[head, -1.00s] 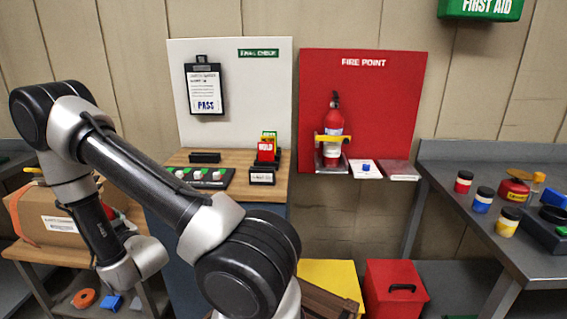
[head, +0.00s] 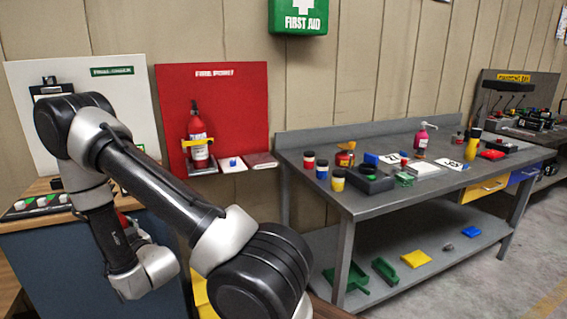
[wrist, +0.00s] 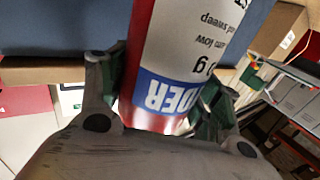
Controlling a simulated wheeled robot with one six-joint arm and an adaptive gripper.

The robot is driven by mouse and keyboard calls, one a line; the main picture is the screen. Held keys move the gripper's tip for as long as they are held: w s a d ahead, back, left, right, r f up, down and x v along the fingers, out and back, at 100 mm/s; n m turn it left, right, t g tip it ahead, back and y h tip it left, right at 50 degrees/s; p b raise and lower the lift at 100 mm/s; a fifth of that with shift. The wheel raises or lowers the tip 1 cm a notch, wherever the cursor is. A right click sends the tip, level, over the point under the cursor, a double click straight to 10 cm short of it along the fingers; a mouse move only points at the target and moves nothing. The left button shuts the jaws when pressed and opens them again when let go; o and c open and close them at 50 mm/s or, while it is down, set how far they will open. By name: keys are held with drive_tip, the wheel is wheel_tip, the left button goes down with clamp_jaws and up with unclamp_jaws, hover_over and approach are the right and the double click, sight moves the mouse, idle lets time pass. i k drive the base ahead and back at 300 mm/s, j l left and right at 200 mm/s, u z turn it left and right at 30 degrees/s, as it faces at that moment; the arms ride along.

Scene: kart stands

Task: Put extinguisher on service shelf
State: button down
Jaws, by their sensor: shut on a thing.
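My gripper (wrist: 163,100) is shut around a red extinguisher (wrist: 150,50) with a white and blue label, seen close in the wrist view. The label reads upside down there, and the extinguisher's top end is out of that view. In the head view my arm hides most of the gripper and what it holds. Another red extinguisher (head: 198,135) stands upright in a yellow bracket on the red fire point board (head: 225,105). I cannot tell for sure which surface is the service shelf; a grey bench (head: 400,200) has a lower shelf (head: 400,285).
The bench top holds paint jars (head: 322,169), a pink bottle (head: 421,138) and several small items. Open floor is at right.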

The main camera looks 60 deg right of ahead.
sight(263, 161)
drive_tip(key=k+z, duration=0.15)
drive_tip(key=z, duration=0.25)
drive_tip(key=i+j+z, duration=0.15)
drive_tip(key=z, duration=0.15)
